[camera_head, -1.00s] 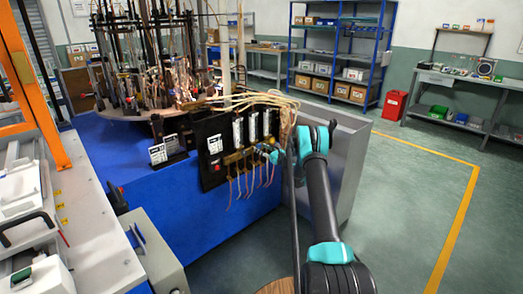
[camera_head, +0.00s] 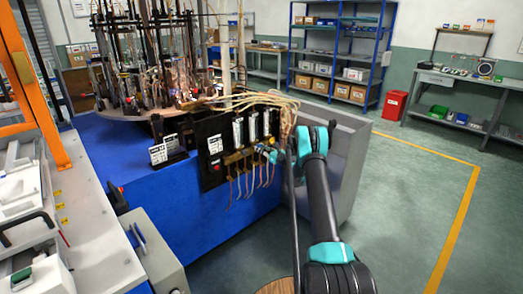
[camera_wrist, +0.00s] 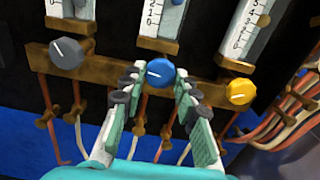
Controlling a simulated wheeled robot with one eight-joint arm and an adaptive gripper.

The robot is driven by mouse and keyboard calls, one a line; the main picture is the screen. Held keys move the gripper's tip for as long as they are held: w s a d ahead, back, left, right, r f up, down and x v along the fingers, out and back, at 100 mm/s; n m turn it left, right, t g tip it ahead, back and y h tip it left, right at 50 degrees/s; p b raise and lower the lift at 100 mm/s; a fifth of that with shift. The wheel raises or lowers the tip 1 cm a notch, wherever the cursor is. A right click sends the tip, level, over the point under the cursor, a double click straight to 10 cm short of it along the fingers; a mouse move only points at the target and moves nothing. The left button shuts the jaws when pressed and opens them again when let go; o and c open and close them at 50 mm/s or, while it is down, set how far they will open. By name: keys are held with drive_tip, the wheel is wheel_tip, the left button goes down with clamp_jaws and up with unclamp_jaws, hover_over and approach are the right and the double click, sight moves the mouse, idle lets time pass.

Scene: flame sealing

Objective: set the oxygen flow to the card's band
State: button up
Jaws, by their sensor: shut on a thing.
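The blue knob (camera_wrist: 160,72) sits on the brass manifold (camera_wrist: 112,72) under the middle flowmeter tube (camera_wrist: 158,17). Its white pointer line runs sideways, tilted slightly. My gripper (camera_wrist: 160,82) is shut on the blue knob, with one finger on each side of it. In the head view my gripper (camera_head: 272,156) is at the black flowmeter panel (camera_head: 213,175), partly hidden by my own wrist. White printed cards show on the panel (camera_head: 215,144) and on a small stand (camera_head: 158,153); their print is too small to read. The float's reading cannot be made out.
A grey knob (camera_wrist: 68,53) is on the left and a yellow knob (camera_wrist: 240,91) on the right of the blue one. Copper pipes (camera_head: 250,182) hang below the manifold. Pale hoses (camera_head: 262,99) run over the panel. Open floor (camera_head: 400,200) lies to the right.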

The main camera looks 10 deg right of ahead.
drive_tip(key=n, duration=0.6)
drive_tip(key=shift+n, duration=0.3)
drive_tip(key=n, duration=0.6)
drive_tip(key=shift+n, duration=0.3)
drive_tip(key=o, duration=1.2)
drive_tip(key=shift+c, duration=0.2)
drive_tip(key=shift+d, duration=0.1)
drive_tip(key=v, duration=1.2)
